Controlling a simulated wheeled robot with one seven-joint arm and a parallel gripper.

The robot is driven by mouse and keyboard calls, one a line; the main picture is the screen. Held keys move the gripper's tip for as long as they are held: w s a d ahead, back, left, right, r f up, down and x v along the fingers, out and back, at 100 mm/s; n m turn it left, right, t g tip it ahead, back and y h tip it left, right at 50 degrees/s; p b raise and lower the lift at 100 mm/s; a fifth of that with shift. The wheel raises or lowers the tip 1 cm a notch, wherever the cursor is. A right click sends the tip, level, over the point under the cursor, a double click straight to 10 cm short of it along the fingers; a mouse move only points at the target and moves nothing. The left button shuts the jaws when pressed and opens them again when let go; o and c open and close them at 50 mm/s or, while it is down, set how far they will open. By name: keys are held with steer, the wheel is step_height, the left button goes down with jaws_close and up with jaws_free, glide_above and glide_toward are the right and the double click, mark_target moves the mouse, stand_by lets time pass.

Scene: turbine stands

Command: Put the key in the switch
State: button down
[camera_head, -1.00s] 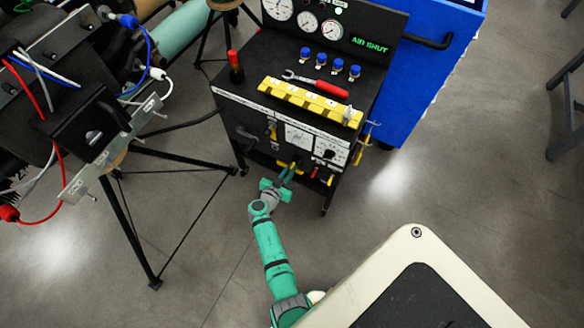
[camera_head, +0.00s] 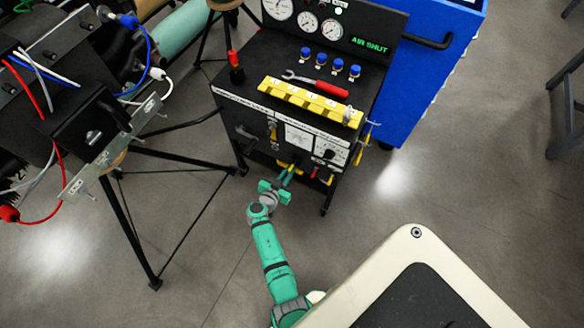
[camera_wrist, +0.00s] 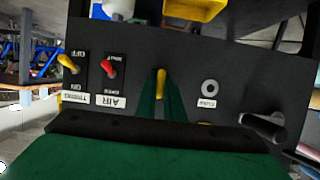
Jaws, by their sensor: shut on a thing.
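My gripper (camera_wrist: 160,102) is in front of the lower panel of the black cart, with its dark green fingers shut on a small yellow thing (camera_wrist: 161,78), which looks like the key's head. The fingers also show in the head view (camera_head: 288,174), at the cart's front. The panel (camera_wrist: 225,60) looks upside down in the wrist view. Any switch opening directly behind the yellow piece is hidden, and I cannot tell whether the key touches or enters it. A yellow toggle (camera_wrist: 68,64) and a red toggle (camera_wrist: 109,68) sit left of the fingers.
A round light-rimmed fitting (camera_wrist: 209,87) and a black handle (camera_wrist: 262,125) are right of the fingers. The cart top (camera_head: 270,65) holds a yellow rack (camera_head: 300,100) and a red-handled wrench (camera_head: 332,89). A tripod stand (camera_head: 120,220) is at left.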

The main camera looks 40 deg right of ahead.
steer(key=shift+s+a, duration=0.1)
steer(key=shift+a, duration=0.1)
steer(key=shift+s+a, duration=0.3)
steer(key=shift+a, duration=0.4)
steer(key=shift+a, duration=0.1)
